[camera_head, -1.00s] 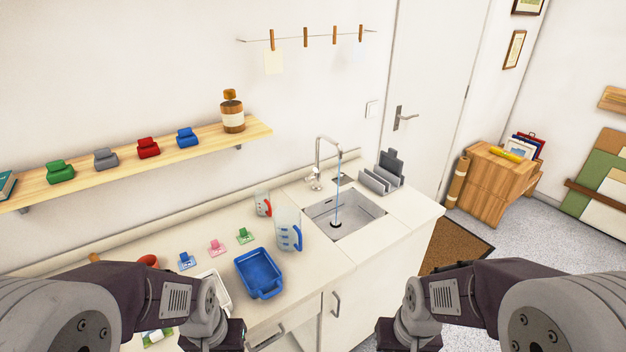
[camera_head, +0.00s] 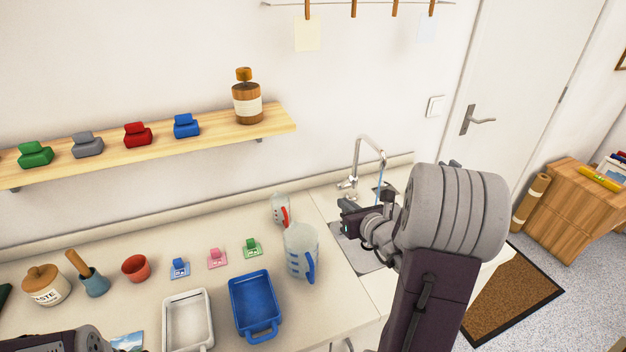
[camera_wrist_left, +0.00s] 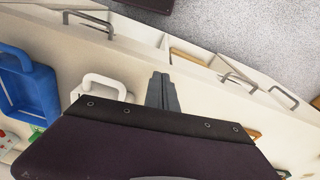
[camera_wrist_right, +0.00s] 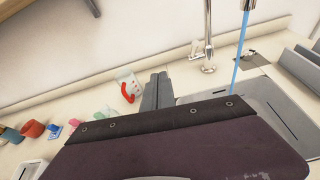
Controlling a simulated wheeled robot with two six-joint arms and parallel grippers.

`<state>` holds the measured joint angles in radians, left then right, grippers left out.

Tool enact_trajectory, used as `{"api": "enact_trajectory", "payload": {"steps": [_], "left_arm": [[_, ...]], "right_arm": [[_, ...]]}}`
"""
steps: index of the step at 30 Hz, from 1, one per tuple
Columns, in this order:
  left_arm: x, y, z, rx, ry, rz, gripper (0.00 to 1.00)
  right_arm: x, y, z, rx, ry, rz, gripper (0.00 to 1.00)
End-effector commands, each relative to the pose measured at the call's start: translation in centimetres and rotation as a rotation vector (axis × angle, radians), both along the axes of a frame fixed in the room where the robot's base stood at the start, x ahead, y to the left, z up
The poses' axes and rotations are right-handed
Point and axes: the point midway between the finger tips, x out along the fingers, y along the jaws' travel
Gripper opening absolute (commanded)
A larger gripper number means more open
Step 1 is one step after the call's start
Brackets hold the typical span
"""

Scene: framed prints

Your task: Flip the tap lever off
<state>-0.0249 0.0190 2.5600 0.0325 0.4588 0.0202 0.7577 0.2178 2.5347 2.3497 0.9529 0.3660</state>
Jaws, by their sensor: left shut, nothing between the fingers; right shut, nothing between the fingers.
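The chrome tap (camera_head: 357,165) stands behind the sink (camera_head: 350,245) with its spout arched over the basin. A blue stream of water (camera_wrist_right: 239,58) runs from it. The small tap lever (camera_wrist_right: 195,48) is beside the tap post (camera_wrist_right: 208,42); its exact angle is hard to tell. My right gripper (camera_head: 345,212) is shut and empty, in front of and below the tap, apart from the lever. In the right wrist view its fingers (camera_wrist_right: 161,78) point up, left of the tap. My left gripper (camera_wrist_left: 161,80) is shut and empty above the front of the counter.
A clear jug with a blue handle (camera_head: 301,250) and a red-handled cup (camera_head: 281,208) stand left of the sink. A blue tray (camera_head: 254,300) and a white tray (camera_head: 187,318) lie nearer. A grey rack (camera_wrist_right: 300,68) is right of the tap. A wooden shelf (camera_head: 215,142) is above.

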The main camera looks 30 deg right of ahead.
Motion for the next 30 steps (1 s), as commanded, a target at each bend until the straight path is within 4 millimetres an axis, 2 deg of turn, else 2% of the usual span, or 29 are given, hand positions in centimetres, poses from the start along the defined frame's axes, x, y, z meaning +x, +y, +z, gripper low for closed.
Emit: {"api": "enact_trajectory", "payload": {"steps": [1,3,6,9,17,20,23,30], "left_arm": [[0.0,0.0,-0.7,0.0,0.0,0.0,0.0],[0.0,0.0,-1.0,0.0,0.0,0.0,0.0],[0.0,0.0,-1.2,0.0,0.0,0.0,0.0],[0.0,0.0,-1.1,0.0,0.0,0.0,0.0],[0.0,0.0,-1.1,0.0,0.0,0.0,0.0],[0.0,0.0,-1.1,0.0,0.0,0.0,0.0],[0.0,0.0,-1.1,0.0,0.0,0.0,0.0],[0.0,0.0,-0.7,0.0,0.0,0.0,0.0]], "right_arm": [[-1.1,-2.1,-1.2,0.006,0.009,-0.054,0.0],[-2.2,-4.0,-1.7,0.012,0.015,-0.106,0.0],[-3.2,-5.6,-2.1,0.014,0.019,-0.149,0.0],[-3.5,-6.1,-2.1,0.014,0.019,-0.165,0.0],[-3.5,-6.1,-2.1,0.013,0.02,-0.161,0.0],[-2.9,-6.2,-2.3,0.014,0.02,-0.159,0.0],[-1.5,-6.5,-2.9,0.015,0.021,-0.157,0.0],[3.3,-7.7,-4.7,0.014,0.021,-0.156,0.0]]}}
